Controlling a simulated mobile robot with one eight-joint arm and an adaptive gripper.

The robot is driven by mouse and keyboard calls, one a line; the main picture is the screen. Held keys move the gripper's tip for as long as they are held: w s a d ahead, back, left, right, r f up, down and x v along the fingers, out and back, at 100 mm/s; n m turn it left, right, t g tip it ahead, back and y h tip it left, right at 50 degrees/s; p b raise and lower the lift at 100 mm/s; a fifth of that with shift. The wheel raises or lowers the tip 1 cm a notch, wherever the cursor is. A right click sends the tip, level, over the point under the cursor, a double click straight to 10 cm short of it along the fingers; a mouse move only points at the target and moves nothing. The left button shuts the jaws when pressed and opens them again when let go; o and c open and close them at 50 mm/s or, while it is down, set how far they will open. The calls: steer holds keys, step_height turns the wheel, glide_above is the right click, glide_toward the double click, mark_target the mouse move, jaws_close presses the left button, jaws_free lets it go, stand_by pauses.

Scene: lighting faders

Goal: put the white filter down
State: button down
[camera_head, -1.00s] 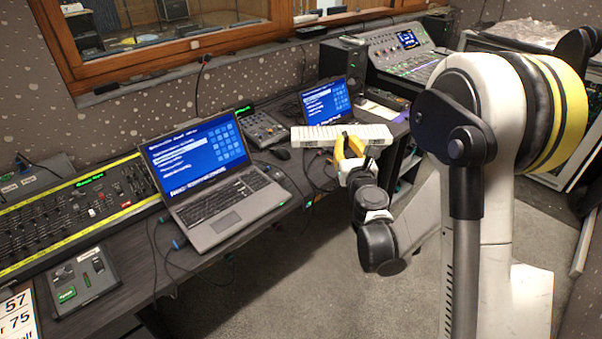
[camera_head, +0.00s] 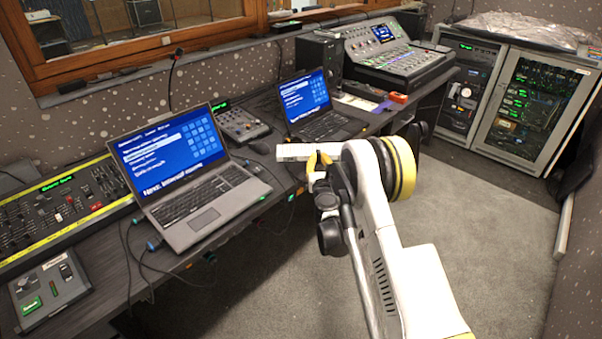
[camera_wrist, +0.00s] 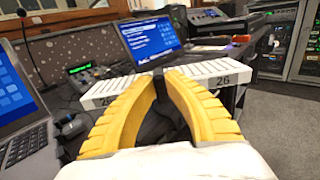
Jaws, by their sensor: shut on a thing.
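The white filter (camera_head: 292,152) is a pale, slatted bar, held level in the air at the front edge of the dark desk. In the wrist view the filter (camera_wrist: 212,69) spans both sides of my yellow fingers, with "26" printed on its near side. My gripper (camera_head: 319,159) is shut on its middle, and the fingertips (camera_wrist: 166,76) meet it in the wrist view. In the head view my own arm hides the filter's right part. I cannot tell whether any of it touches the desk.
The desk (camera_head: 105,252) runs along the wall. A near laptop (camera_head: 185,170) and a far laptop (camera_head: 308,105) stand open on it, with a small mixer (camera_head: 240,124) between them. Cables hang over the front edge. Equipment racks (camera_head: 520,100) stand at the right, with clear carpet (camera_head: 480,215) before them.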

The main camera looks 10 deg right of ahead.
mark_target(305, 160)
steer(key=w+a+f, duration=0.1)
steer(key=a, duration=0.1)
steer(key=w+a+f+b, duration=0.1)
steer(key=w+a+f, duration=0.1)
steer(key=shift+w+f+b, duration=0.2)
steer(key=shift+w+b, duration=0.05)
steer(key=shift+b, duration=0.05)
steer(key=shift+f+b, duration=1.05)
steer(key=shift+f, duration=0.85)
steer(key=shift+f, duration=0.15)
steer(key=c, duration=1.6)
jaws_free()
steer(key=shift+o, duration=0.2)
